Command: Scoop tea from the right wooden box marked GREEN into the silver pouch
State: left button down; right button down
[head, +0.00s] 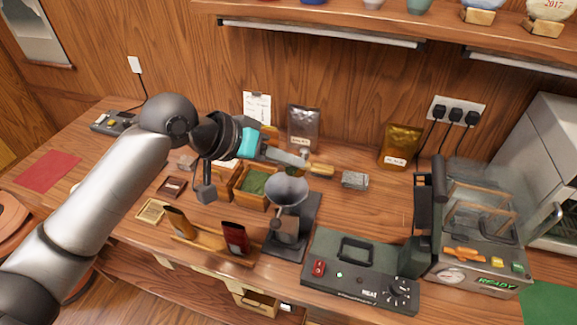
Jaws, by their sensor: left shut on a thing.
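The right wooden box (238,198) holds green tea (255,181) and stands mid-table; I cannot read its marking. The silver pouch (303,128) stands upright behind it, near the back wall. My left gripper (303,158) reaches over from the left, above and right of the green tea and in front of the pouch. It is shut on a small wooden-coloured thing, seemingly the scoop (320,169), partly hidden by the fingers. I cannot tell whether it carries tea. My right gripper is out of view.
A grey funnel (287,190) on a dark stand is just below the gripper. A gold pouch (400,146) stands back right. Two small packets stand on a wooden rack (205,247).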

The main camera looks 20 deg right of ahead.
pick_arm(q)
jog(key=shift+s+a+f+t+h+b, duration=0.15)
jog(key=shift+a+f+h+b, duration=0.25)
jog(key=shift+h+b, duration=0.65)
jog(key=shift+a+f+t+h+b, duration=0.15)
jog(key=shift+a+f+h+b, duration=0.35)
jog(key=shift+b, duration=1.05)
jog(key=shift+s+a+f+t+h+b, duration=0.2)
jog(key=shift+h+b, duration=0.6)
jog(key=shift+b, duration=1)
jog(key=shift+w+a+f+t+h+b, duration=0.1)
jog(key=shift+a+f+h+b, duration=0.15)
jog(key=shift+h+b, duration=1)
jog(key=shift+y+b, duration=0.5)
jog(key=shift+a, duration=0.15)
